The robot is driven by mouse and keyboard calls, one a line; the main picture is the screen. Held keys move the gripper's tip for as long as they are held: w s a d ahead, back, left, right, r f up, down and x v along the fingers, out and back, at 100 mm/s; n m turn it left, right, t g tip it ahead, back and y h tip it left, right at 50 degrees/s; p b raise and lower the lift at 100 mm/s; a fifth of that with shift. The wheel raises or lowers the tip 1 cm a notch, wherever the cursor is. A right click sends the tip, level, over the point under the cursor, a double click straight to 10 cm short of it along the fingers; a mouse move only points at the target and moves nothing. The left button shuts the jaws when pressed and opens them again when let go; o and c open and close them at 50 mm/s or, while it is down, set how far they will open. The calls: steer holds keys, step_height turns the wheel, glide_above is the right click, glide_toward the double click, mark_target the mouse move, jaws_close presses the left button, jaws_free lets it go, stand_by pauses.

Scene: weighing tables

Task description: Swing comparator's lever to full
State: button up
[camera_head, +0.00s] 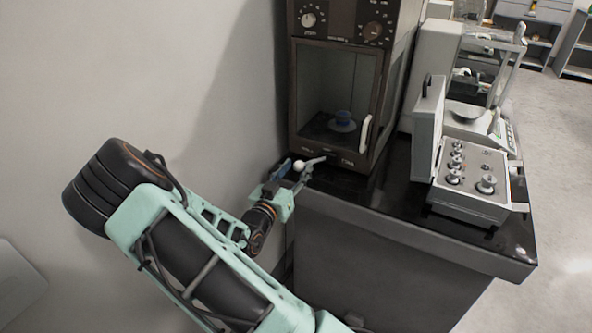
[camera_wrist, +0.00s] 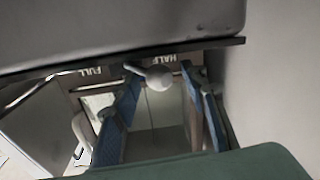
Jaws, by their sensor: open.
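The comparator (camera_head: 340,50) is a tall dark cabinet with a glass-fronted chamber, standing at the back left of the black table. Its lever ends in a white ball knob (camera_head: 299,165) low at the cabinet's left front corner. In the wrist view the ball knob (camera_wrist: 158,80) is near the upside-down HALF label (camera_wrist: 170,58); the FULL label (camera_wrist: 90,71) is to the left. My gripper (camera_head: 298,174) is open around the knob. In the wrist view its two blue-padded fingers (camera_wrist: 158,98) stand on either side of the ball, with gaps visible.
A grey control box (camera_head: 472,183) with several knobs stands on the right of the table (camera_head: 385,208). The wall (camera_head: 150,70) is close on the left.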

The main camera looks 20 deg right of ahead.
jaws_close()
